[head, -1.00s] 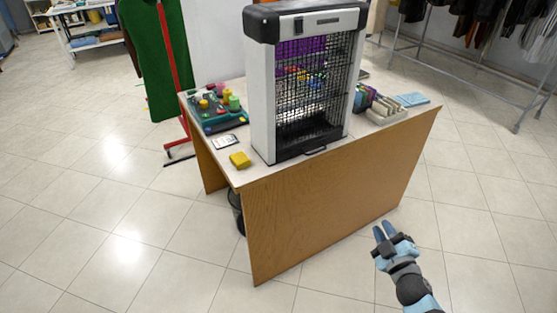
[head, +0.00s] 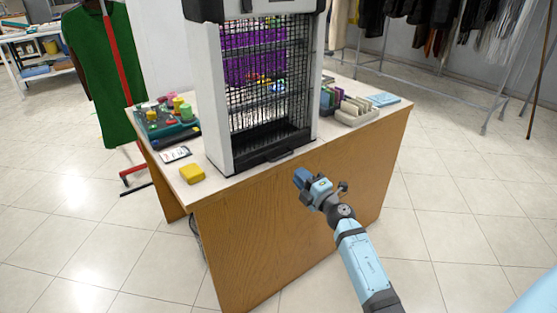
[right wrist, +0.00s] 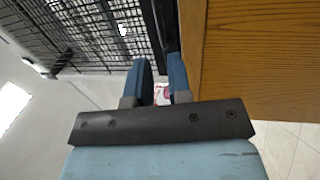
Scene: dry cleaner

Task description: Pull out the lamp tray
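The lamp unit (head: 213,95) is a tall white-and-black case with a black mesh front, standing on the wooden table. Its black tray (head: 262,150) lies at the bottom of the mesh, with a small dark handle (head: 281,156) at the front edge. My right gripper (head: 301,177) is in front of the table's front panel, a little below and right of the handle. In the right wrist view its two blue fingers (right wrist: 159,65) are apart with nothing held between them, near the dark lower edge of the unit. My left gripper is not in view.
The wooden table (head: 260,235) has a yellow block (head: 192,174), a card (head: 175,154) and a tray of colourful spools (head: 167,122) on the left. A beige divided box (head: 357,111) and a blue booklet (head: 383,99) lie on the right.

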